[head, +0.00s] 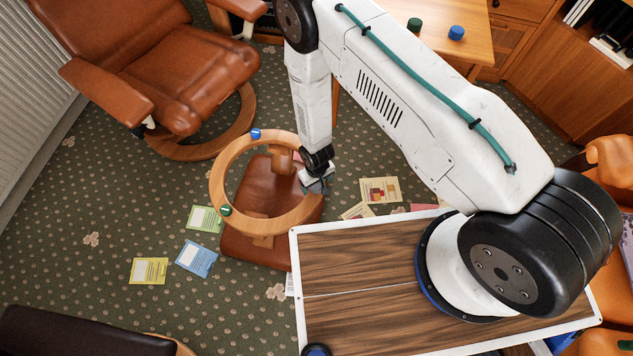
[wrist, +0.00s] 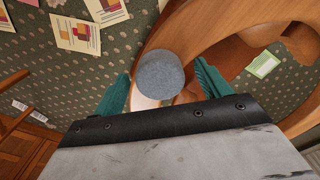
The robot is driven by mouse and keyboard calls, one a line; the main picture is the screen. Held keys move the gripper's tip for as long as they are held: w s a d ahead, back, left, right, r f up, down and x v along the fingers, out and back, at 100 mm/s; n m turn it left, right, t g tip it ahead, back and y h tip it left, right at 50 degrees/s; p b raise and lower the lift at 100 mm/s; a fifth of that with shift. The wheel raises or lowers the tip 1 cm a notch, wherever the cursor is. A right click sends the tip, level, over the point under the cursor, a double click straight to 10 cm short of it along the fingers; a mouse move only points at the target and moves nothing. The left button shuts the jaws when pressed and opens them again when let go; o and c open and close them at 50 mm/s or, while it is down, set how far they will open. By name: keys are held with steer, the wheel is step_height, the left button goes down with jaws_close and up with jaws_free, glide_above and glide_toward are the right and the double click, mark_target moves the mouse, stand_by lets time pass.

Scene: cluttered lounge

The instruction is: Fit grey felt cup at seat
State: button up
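The grey felt cup (wrist: 160,76) shows in the wrist view as a round grey disc over the wooden ring (wrist: 215,22) of an overturned footstool. The ring (head: 218,170) lies uppermost in the head view, above the brown leather cushion (head: 243,252). My gripper (head: 317,186) is at the ring's right side. In the wrist view its two teal fingers stand apart on either side of the cup, with a visible gap at each side. The cup's underside is hidden, so I cannot tell how fully it sits on the ring. The head view does not clearly show the cup.
A blue cup (head: 255,134) and a green cup (head: 225,210) are on the ring. Several cards, including a yellow one (head: 149,271) and a blue one (head: 197,258), lie on the patterned carpet. A brown leather armchair (head: 160,75) stands behind left. Carpet at left is mostly clear.

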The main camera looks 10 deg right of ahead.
steer(key=shift+r, duration=0.1)
step_height(320, 180, up, 8)
steer(key=shift+f, duration=0.2)
stand_by(0.3)
stand_by(0.5)
